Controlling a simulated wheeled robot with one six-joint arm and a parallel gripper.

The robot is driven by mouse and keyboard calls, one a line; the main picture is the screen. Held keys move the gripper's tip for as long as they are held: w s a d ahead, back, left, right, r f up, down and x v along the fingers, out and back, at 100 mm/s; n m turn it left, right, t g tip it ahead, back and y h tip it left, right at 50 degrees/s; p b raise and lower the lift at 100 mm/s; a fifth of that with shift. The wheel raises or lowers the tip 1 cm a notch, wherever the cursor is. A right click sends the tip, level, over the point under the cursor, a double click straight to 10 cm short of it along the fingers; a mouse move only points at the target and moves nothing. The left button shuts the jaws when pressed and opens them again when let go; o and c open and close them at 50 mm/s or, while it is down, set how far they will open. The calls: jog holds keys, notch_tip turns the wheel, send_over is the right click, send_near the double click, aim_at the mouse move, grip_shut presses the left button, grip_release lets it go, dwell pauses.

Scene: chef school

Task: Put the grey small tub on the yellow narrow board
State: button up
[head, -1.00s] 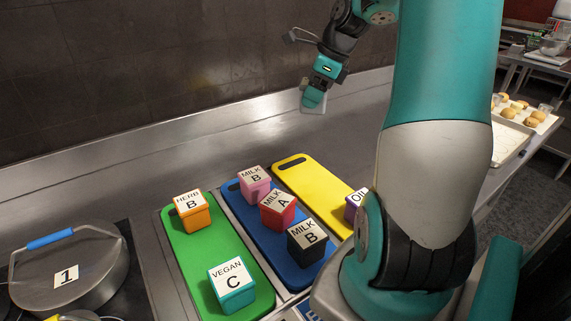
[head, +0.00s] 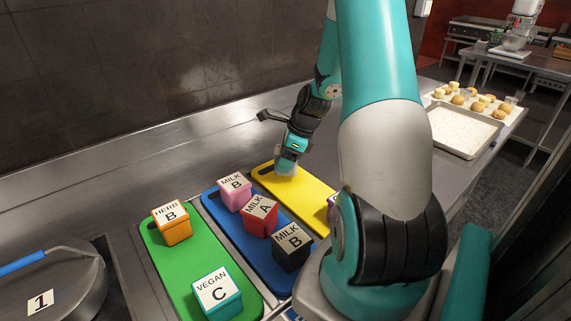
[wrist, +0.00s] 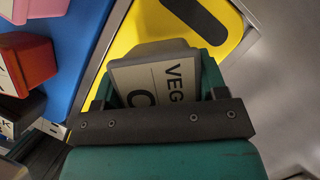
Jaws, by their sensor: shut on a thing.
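The grey small tub (wrist: 150,80) is between the fingers of my gripper (wrist: 160,88) in the wrist view, its lid label reading "VEG" and part of another letter. In the head view my gripper (head: 288,162) is shut on the tub (head: 286,170), of which a pale part shows. The tub is over the far end of the yellow narrow board (head: 300,195). In the wrist view the yellow board (wrist: 128,35) lies beneath and around it, with the dark handle slot to the right. I cannot tell whether the tub touches the board.
A purple tub (head: 331,205) on the yellow board is mostly hidden by my arm. The blue board (head: 222,212) beside it bears pink, red and black tubs. The green board (head: 185,268) bears orange and teal tubs. The yellow board's middle is clear.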

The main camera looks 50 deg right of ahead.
jog(key=shift+f, duration=1.1)
jog(key=shift+f, duration=0.15)
jog(key=o, duration=1)
jog(key=shift+o, duration=0.2)
